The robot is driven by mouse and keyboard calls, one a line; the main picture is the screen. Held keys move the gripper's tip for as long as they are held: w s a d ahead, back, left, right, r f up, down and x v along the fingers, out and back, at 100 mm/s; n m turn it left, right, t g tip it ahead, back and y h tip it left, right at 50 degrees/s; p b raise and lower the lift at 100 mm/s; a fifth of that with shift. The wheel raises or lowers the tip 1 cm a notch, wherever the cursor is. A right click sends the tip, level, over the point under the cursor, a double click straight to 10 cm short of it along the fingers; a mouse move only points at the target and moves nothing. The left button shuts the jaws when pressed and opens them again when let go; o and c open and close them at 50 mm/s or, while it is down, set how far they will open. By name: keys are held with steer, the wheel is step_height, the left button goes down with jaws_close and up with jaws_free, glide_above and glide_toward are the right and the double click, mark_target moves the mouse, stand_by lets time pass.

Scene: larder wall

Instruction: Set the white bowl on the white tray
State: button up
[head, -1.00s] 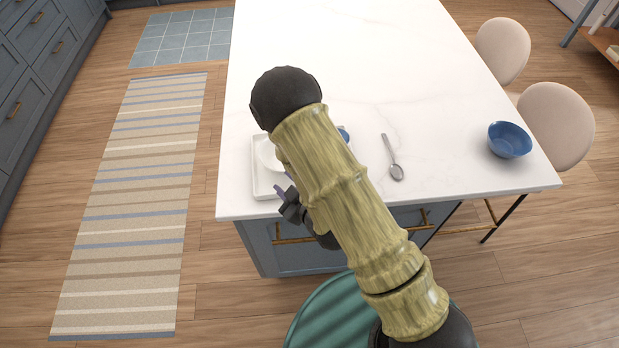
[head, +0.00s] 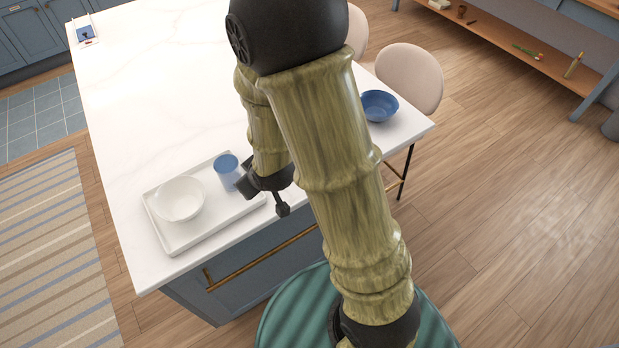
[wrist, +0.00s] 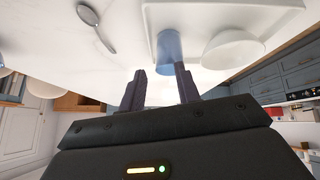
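The white bowl (head: 180,198) stands upright on the left part of the white tray (head: 183,245), on the marble counter. In the wrist view the bowl (wrist: 234,50) and tray (wrist: 270,18) appear upside down. A blue cup (head: 227,172) stands on the tray to the right of the bowl. My gripper (wrist: 160,80) is open, its two dark fingers apart with nothing held between them. It is beside the tray's right end, close to the cup, and apart from the bowl. In the head view my arm partly hides the gripper.
A blue bowl (head: 379,105) is near the counter's right corner. A spoon (wrist: 97,27) lies on the counter in the wrist view. Two pale chairs stand along the right side. The counter behind the tray is largely clear.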

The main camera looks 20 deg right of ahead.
steer(key=s+d+r+m+g+h, duration=0.1)
steer(key=s+d+r+m+g, duration=0.3)
steer(key=s+d+r, duration=0.3)
steer(key=s+d+m, duration=0.1)
steer(key=s+d, duration=0.2)
steer(key=shift+s+r+g+h, duration=0.25)
steer(key=shift+r+g+h, duration=0.05)
steer(key=shift+h, duration=0.1)
